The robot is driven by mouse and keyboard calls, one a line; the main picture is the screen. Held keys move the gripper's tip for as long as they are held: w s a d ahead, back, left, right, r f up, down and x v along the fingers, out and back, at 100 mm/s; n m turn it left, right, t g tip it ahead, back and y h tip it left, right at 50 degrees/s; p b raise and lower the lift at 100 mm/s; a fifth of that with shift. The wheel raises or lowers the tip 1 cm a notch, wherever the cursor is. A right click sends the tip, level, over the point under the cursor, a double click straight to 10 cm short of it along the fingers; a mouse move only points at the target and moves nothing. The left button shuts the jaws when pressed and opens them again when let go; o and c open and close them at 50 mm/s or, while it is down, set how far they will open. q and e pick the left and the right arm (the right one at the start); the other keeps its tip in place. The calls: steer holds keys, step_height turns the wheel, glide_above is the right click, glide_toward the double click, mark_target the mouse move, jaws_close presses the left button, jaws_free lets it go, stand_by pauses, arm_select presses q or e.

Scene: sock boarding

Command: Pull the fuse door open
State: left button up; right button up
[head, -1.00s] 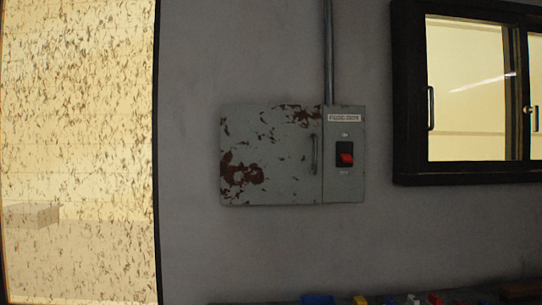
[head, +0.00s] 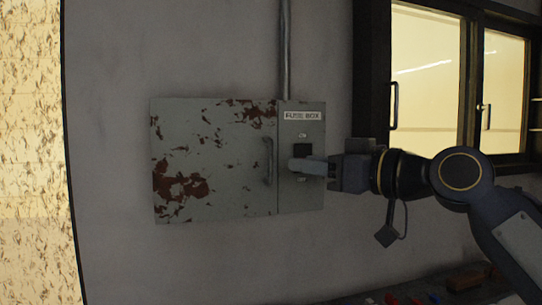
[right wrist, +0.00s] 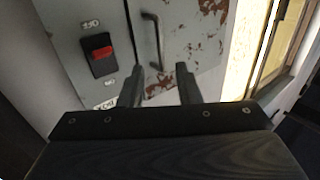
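The grey fuse box (head: 302,200) is on the wall, with its rust-patched door (head: 225,165) shut. The door handle (head: 268,160) is a vertical bar at the door's right edge; it also shows in the right wrist view (right wrist: 154,40). My right gripper (head: 296,165) comes in from the right, in front of the switch panel and a little right of the handle. In the right wrist view its two fingers (right wrist: 160,82) are apart with nothing between them, and the handle lies beyond the tips. My left gripper is not in view.
The black switch with a red rocker (right wrist: 101,54) is beside the handle; my gripper partly hides it in the head view. A conduit (head: 285,50) runs up from the box. A dark-framed window (head: 372,70) is at right. Small coloured items (head: 392,299) lie below.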

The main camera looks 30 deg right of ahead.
mark_target(272, 160)
steer(key=p+x, duration=0.1)
steer(key=x, duration=0.6)
steer(key=shift+w+a+f+p, duration=0.1)
steer(key=shift+p, duration=0.25)
jaws_close()
